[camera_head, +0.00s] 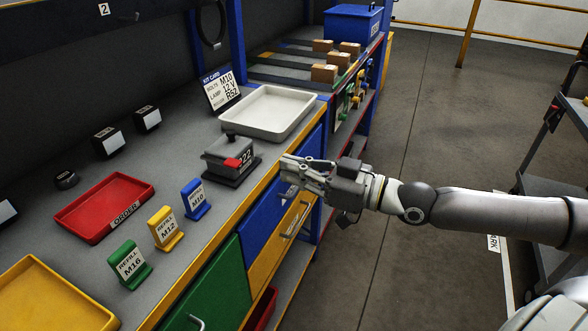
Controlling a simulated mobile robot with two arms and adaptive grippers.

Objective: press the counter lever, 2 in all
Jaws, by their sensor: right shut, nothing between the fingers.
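The counter (230,158) is a dark grey box on a base plate near the bench's front edge, with a display that seems to end in "22". Its red lever (233,163) sticks out at the front. My right gripper (287,164) is shut and empty, just right of the counter at the bench edge, apart from the lever. My left gripper is not in view.
A white tray (268,134) and a kit card (221,90) stand behind the counter. Blue, yellow and green refill signs (195,199) and a red order tray (80,214) lie to the left. Drawers with handles (292,222) front the bench.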

